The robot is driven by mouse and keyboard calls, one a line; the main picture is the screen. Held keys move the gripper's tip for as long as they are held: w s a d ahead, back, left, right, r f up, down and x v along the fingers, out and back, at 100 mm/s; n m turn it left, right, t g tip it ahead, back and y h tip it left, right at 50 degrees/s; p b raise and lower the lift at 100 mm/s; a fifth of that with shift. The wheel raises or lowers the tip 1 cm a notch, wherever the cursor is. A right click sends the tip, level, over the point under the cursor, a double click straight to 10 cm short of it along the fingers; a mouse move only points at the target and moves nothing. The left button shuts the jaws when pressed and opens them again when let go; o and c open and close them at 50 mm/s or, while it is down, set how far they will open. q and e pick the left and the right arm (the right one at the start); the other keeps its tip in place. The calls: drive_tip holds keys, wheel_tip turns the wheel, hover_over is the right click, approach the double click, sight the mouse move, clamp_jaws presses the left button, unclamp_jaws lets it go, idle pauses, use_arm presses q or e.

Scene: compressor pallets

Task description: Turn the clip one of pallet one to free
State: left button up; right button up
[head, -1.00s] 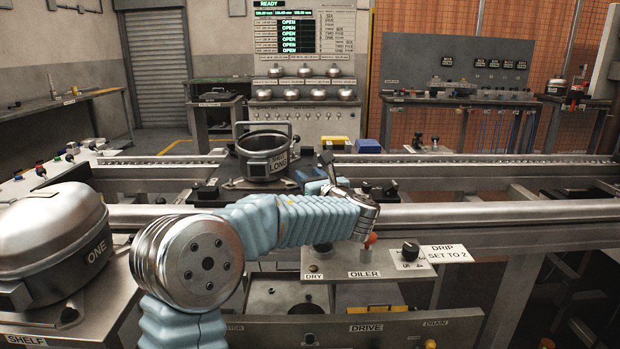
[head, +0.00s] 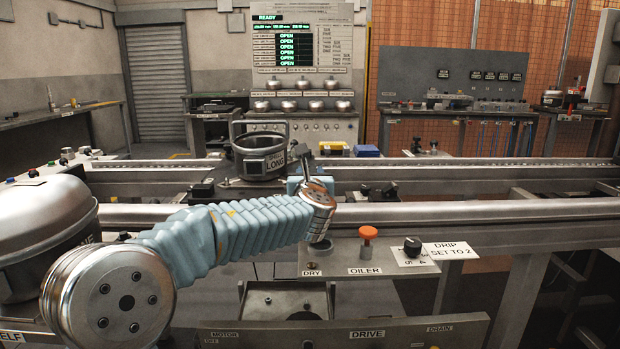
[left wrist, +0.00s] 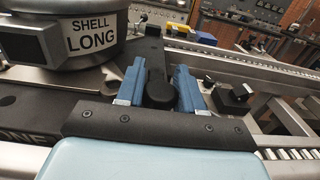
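Pallet one (left wrist: 30,115) is a dark plate with part of a "ONE" label showing in the left wrist view. A grey pot labelled "SHELL LONG" (head: 262,160) stands on it; its label also shows large in the left wrist view (left wrist: 92,32). A black round knob (left wrist: 160,95), seemingly a clip, is right of the shell. My left gripper (left wrist: 160,72) has its blue fingers on either side of this knob, looking open with narrow gaps. The clip's turn position cannot be read. In the head view my wrist hides most of this gripper. My right gripper is not in view.
Roller rails (head: 480,215) run across in front and behind the pallet. An oiler panel (head: 345,258) with an orange knob (head: 368,235) and black dial (head: 412,247) sits in front. A grey dome (head: 40,215) stands at left. A status board (head: 300,45) is at the back.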

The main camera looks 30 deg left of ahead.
use_arm(q)
drive_tip(key=o, duration=0.4)
drive_tip(key=b+v, duration=0.1)
drive_tip(key=v, duration=1.2)
drive_tip(key=shift+s+d, duration=0.15)
drive_tip(key=shift+s, duration=0.2)
drive_tip(key=shift+f, duration=0.1)
